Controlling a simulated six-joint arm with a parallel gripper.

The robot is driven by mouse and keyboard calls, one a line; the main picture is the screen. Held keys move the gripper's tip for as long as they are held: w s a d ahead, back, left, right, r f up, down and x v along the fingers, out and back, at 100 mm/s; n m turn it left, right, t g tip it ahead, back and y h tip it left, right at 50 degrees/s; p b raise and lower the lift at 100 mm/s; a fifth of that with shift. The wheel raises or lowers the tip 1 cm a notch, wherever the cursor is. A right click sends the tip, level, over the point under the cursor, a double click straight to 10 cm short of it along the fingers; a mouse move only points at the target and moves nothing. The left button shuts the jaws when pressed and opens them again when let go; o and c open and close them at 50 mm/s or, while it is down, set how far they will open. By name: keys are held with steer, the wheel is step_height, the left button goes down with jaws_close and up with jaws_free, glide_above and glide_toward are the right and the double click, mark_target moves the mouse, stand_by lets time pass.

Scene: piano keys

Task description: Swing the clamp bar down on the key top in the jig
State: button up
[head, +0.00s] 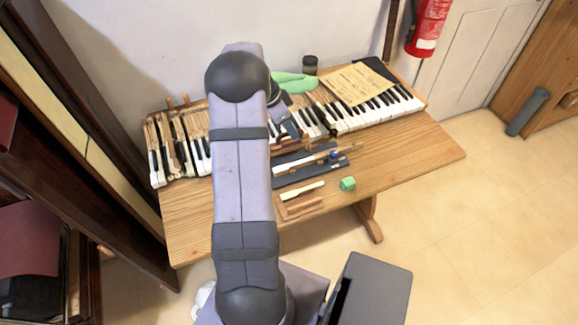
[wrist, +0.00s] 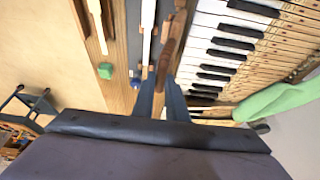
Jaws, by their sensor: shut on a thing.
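The jig is a dark grey board (head: 292,178) with a long key lying along it. In the wrist view the board (wrist: 133,20) carries the key with its pale key top (wrist: 147,25). A brown wooden clamp bar (wrist: 168,52) runs beside the key, on the keyboard side, and does not cover the key top. My gripper (wrist: 160,98) is shut on the near end of this bar, with a dark finger on each side. In the head view my arm hides much of the gripper. The bar's exact tilt is hard to tell.
A green block (head: 348,183) and a loose key (head: 303,190) lie in front of the jig. A blue knob-like piece (head: 334,156) is at its right end. The piano keyboard (head: 375,113), paper sheet (head: 358,83) and green cloth (head: 295,82) lie behind. The table's right end is clear.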

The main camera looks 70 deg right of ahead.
steer(key=shift+s+a+f+b, duration=0.2)
steer(key=shift+s+a+b, duration=0.35)
steer(key=shift+s+a, duration=0.15)
steer(key=shift+f, duration=0.1)
steer(key=shift+s+a+f+b, duration=0.4)
steer(key=shift+s+a+b, duration=0.4)
steer(key=shift+b, duration=0.2)
steer(key=shift+f, duration=0.15)
steer(key=shift+s+a+f+b, duration=0.6)
steer(key=shift+a+b, duration=0.05)
steer(key=shift+b, duration=0.5)
steer(key=shift+s+a+f, duration=0.1)
steer(key=shift+f, duration=0.05)
